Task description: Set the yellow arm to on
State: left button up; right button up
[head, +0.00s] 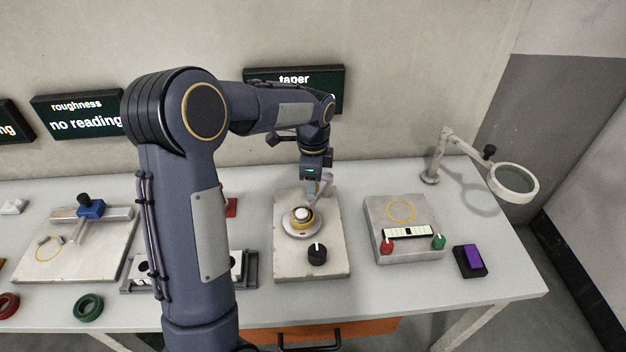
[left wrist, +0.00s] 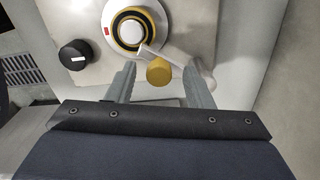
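The yellow arm shows in the left wrist view as a pale lever ending in a yellow cylindrical knob (left wrist: 159,71), beside a round dial (left wrist: 131,32) with black and yellow rings. The dial (head: 302,216) sits on a pale block (head: 284,262) below the taper sign in the head view. My left gripper (head: 317,186) is over the far part of this block. In the left wrist view its two fingers (left wrist: 160,76) are apart, with the knob between them and gaps on both sides. No on or off marking is readable. My right gripper is not in view.
A black knob (head: 317,254) stands on the same block. Right of it are a block with red and green knobs (head: 401,220), a purple-topped box (head: 470,260) and a magnifier (head: 514,181) on an arm. My left arm hides part of the bench.

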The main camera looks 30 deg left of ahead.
pick_arm(q)
notch_tip(320, 180, up, 8)
jog(key=shift+f, duration=0.1)
dwell(0.4)
dwell(0.4)
jog(key=s+d+r+n+t+h, duration=0.1)
jog(key=s+r+n+t+h, duration=0.2)
jog(key=s+n, duration=0.75)
jog(key=s+d+f+n+t, duration=0.1)
jog(key=s+d+n, duration=0.1)
jog(key=s, duration=0.6)
jog(key=s+d+f+n+t, duration=0.1)
jog(key=s+d+f+n, duration=0.1)
jog(key=s, duration=0.6)
jog(key=shift+d+n+t+h, duration=0.35)
jog(key=shift+d+n, duration=0.2)
jog(key=shift+d, duration=0.2)
